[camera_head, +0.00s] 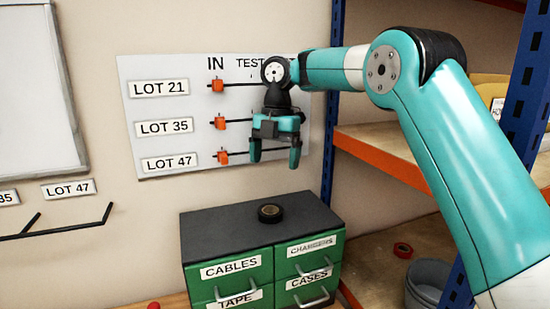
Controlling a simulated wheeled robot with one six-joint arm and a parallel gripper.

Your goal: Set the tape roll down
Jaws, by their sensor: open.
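A black tape roll (270,213) lies flat on the dark top of the green drawer cabinet (230,235), near the middle. My gripper (274,160) points down above the cabinet, open and empty, with its fingers apart. Clear space shows between the fingertips and the roll. Nothing hides the roll.
The cabinet's drawers are labelled CABLES, CHARGERS, TAPE and CASES. A board (157,108) with orange sliders on rods hangs on the wall behind my gripper. Shelving (385,157) with blue posts stands at the right, holding a red roll (402,249) and a grey bucket (428,280).

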